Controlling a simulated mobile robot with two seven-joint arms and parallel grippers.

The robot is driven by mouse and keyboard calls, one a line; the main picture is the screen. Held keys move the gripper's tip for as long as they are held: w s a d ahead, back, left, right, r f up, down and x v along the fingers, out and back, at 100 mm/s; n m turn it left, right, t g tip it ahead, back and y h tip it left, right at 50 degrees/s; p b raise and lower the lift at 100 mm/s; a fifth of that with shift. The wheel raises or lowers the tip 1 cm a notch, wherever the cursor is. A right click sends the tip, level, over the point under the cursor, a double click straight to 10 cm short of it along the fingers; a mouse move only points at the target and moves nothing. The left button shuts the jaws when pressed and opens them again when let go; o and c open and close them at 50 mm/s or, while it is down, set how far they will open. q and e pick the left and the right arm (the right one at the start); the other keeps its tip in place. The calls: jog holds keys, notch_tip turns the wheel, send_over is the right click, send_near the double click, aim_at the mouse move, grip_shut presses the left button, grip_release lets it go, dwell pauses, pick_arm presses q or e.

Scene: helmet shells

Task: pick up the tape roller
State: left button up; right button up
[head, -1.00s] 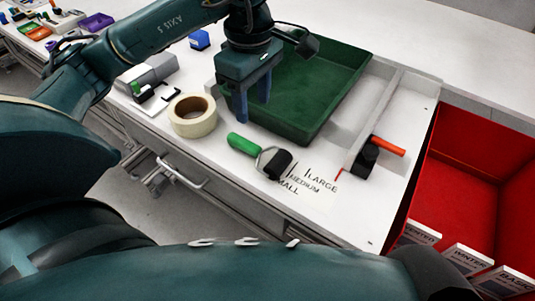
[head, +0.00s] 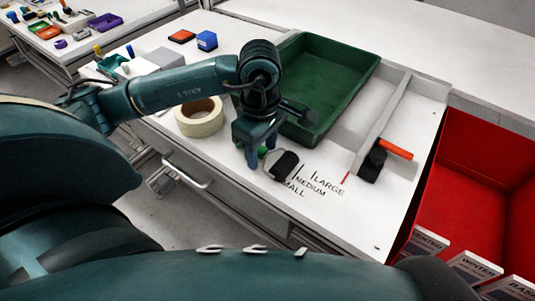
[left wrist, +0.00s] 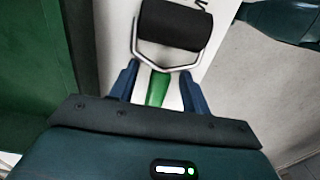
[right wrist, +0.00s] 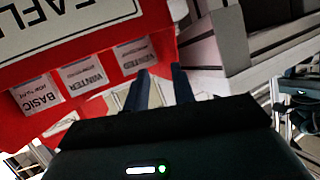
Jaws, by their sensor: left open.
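The tape roller with the black cylinder (head: 284,165) and green handle lies on the white counter, left of the size marks. In the left wrist view its black cylinder (left wrist: 175,25) and wire frame are ahead of the fingers, and its green handle (left wrist: 157,88) lies between them. My left gripper (head: 259,157) is open, pointing down over the handle with one finger (left wrist: 159,75) on each side; whether they touch it is not clear. In the head view the gripper hides most of the handle. My right gripper (right wrist: 160,72) is open and empty, away from the roller.
A masking tape roll (head: 199,119) stands left of my left gripper. A green tray (head: 335,85) lies behind it. A tool with an orange handle (head: 396,149) lies to the right. A red bin (head: 470,165) is at the counter's right end, with label cards in front.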

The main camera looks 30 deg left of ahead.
pick_arm(q)
grip_shut()
dwell(0.5)
jog(key=shift+r, duration=0.1)
